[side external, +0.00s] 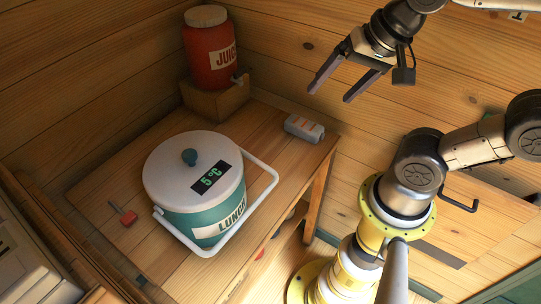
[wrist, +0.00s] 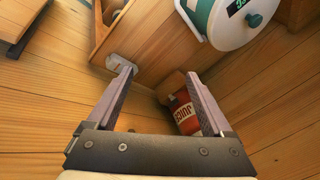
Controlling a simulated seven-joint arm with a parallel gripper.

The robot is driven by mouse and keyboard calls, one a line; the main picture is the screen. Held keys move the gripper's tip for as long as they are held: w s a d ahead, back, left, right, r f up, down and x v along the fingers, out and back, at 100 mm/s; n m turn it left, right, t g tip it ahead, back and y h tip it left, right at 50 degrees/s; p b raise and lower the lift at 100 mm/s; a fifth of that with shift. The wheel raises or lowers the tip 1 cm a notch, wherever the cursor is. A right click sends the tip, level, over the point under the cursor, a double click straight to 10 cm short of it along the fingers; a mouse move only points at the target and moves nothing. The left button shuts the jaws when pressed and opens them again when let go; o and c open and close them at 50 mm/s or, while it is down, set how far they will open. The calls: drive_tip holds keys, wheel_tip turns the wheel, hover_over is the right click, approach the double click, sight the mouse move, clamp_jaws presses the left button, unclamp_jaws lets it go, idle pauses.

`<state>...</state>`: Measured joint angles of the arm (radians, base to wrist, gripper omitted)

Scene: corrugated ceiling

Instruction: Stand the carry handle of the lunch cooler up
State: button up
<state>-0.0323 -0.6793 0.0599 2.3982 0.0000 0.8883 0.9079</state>
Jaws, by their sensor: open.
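The lunch cooler (side external: 178,178) is a round teal tub with a white lid, a teal knob and a "5°C" display. It stands on the wooden table and also shows at the top of the wrist view (wrist: 232,22). Its white carry handle (side external: 258,201) is folded down, sticking out low around the front and right side of the tub. In the wrist view a part of the handle (wrist: 187,20) shows at the tub's left edge. My gripper (side external: 330,92) is open and empty, up in the air to the upper right of the cooler, well apart from it. It also shows in the wrist view (wrist: 160,85).
A red juice dispenser (side external: 210,55) stands on a wooden block (side external: 215,99) behind the cooler. A grey-white box (side external: 304,128) lies at the table's right back edge. A small red object (side external: 128,217) lies left of the cooler. Plank walls close off the back.

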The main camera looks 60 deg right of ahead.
drive_tip(key=w+a+f+m+g, duration=0.1)
drive_tip(key=w+a+f+m, duration=0.1)
drive_tip(key=w+a+m, duration=0.3)
drive_tip(key=m+g, duration=0.3)
drive_tip(key=g, duration=0.1)
hover_over(272, 184)
wheel_tip(272, 184, down, 9)
drive_tip(key=shift+w+d+f, duration=0.1)
drive_tip(key=shift+d, duration=0.05)
drive_tip(key=shift+f, duration=5.05)
clamp_jaws()
